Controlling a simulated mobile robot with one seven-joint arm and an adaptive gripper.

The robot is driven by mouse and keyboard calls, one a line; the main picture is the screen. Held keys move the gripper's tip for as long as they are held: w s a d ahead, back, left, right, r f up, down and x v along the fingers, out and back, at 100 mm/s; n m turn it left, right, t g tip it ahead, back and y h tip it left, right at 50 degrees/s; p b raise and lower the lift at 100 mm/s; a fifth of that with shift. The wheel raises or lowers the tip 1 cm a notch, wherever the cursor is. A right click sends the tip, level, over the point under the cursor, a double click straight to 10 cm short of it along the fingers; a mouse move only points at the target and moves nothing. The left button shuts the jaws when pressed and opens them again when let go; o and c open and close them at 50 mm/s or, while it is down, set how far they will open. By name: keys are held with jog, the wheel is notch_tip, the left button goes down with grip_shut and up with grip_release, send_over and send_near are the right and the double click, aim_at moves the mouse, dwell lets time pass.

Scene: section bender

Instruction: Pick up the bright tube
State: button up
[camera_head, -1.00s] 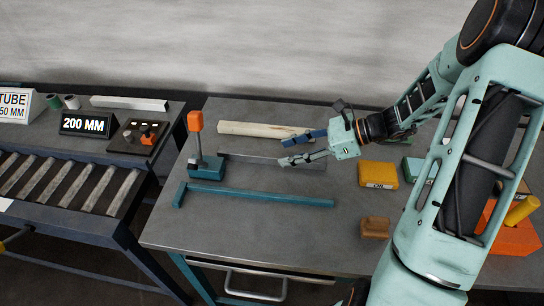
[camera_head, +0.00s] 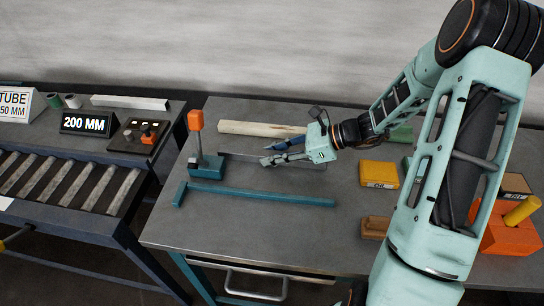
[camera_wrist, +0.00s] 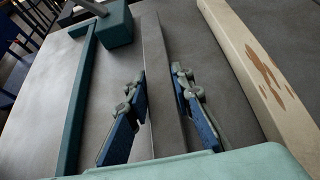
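In the head view the tube (camera_head: 236,155) lies between a cream tube and a teal bar, partly hidden by my gripper. My gripper (camera_wrist: 158,82) is open, with one blue finger on each side of the tube and a gap to each in the wrist view. In the head view my gripper (camera_head: 268,154) is low over the tube's middle. Whether the fingers reach down beside the tube is unclear. The cream tube (camera_head: 245,128) with brown, rust-like patches lies behind it.
A teal stand with an orange top (camera_head: 196,122) stands at the tube's left end. A long teal bar (camera_head: 260,195) lies in front. A yellow box (camera_head: 379,174), a brown block (camera_head: 374,228) and an orange holder (camera_head: 510,238) are at right. A roller conveyor (camera_head: 70,185) is left.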

grip_shut()
jog(key=shift+r, duration=0.1)
